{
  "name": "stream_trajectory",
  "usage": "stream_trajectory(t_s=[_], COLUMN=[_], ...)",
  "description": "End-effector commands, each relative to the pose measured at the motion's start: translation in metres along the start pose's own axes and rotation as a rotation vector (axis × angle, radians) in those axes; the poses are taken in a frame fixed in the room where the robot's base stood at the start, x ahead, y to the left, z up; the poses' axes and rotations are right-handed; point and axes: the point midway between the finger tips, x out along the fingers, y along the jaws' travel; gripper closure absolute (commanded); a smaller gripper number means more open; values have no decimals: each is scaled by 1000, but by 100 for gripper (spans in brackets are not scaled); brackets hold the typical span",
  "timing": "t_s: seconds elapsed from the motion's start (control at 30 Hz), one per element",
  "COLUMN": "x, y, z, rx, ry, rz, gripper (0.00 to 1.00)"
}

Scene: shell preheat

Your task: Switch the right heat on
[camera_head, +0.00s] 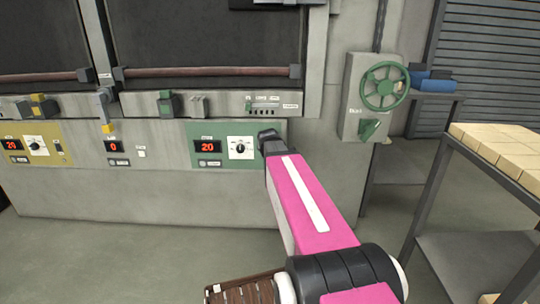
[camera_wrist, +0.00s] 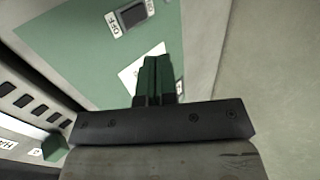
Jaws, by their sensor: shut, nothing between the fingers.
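The green right heat panel (camera_head: 222,160) is on the front of the grey machine, with a red display reading 20 (camera_head: 207,147) and a white-plated dial (camera_head: 241,147). My gripper (camera_head: 267,134) is at the panel's right end and covers that part in the head view. In the wrist view, a dark switch (camera_wrist: 134,16) sits on the green panel (camera_wrist: 75,40) between OFF and another label. The shut, empty fingertips (camera_wrist: 155,62) show below the switch in that picture, in front of a white plate. I cannot tell whether they touch the panel, or the switch's position.
A yellow panel (camera_head: 48,158) and a middle display reading 0 (camera_head: 113,146) are to the left. A grey box with a green handwheel (camera_head: 384,87) is to the right. A rack with pale blocks (camera_head: 510,150) stands at the right. Open floor (camera_head: 120,260) lies at the lower left.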

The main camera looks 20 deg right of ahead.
Motion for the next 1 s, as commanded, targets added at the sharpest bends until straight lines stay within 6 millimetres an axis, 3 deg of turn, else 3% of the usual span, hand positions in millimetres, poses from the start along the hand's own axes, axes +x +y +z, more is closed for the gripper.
stream_trajectory(t_s=[0.27,0.47,1.0], x=[2,18,112], y=[0,0,6], z=[0,0,0], rx=[3,3,4], ry=[0,-1,-1], rz=[-2,-4,-2], gripper=[100,100,100])
